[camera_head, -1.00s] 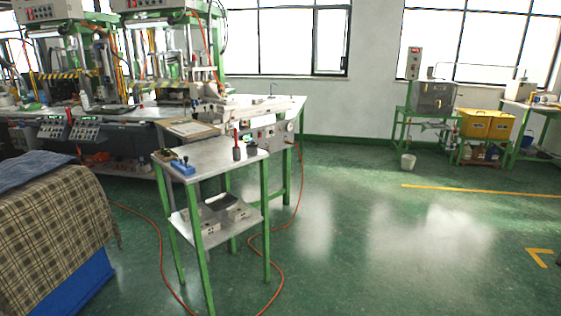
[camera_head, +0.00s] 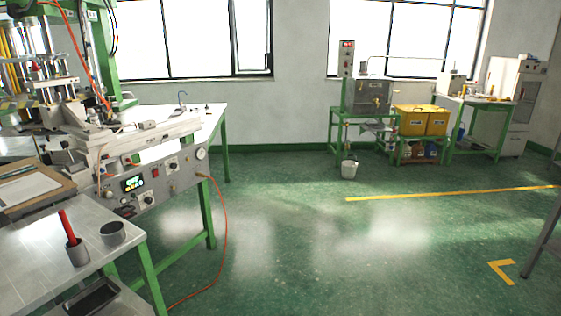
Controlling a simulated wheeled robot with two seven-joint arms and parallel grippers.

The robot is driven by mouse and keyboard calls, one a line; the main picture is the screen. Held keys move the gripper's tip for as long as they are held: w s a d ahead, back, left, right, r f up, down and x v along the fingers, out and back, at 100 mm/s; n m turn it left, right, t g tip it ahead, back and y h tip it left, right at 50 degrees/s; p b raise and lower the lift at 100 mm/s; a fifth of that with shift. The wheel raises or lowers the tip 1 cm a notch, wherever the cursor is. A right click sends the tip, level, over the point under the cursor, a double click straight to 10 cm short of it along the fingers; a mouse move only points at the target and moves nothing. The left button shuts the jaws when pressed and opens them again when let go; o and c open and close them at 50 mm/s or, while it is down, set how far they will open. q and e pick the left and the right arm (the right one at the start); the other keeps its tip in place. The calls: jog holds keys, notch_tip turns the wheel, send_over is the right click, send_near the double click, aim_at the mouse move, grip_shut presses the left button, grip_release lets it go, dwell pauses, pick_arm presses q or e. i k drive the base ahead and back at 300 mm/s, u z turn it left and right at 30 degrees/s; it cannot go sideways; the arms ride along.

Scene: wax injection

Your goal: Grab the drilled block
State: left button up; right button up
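I cannot make out a drilled block for certain in the head view. The near metal-topped table (camera_head: 40,248) stands at the lower left, cut off by the picture edge. Neither of my grippers is in view.
Green floor (camera_head: 300,240) is open in the middle and right. An orange hose (camera_head: 222,250) hangs from the machine to the floor. A grey frame edges in at far right.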

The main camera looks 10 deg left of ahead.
aim_at(145, 124)
jog(key=i, duration=2.05)
jog(key=u, duration=0.85)
jog(key=i, duration=1.7)
jog(key=u, duration=1.2)
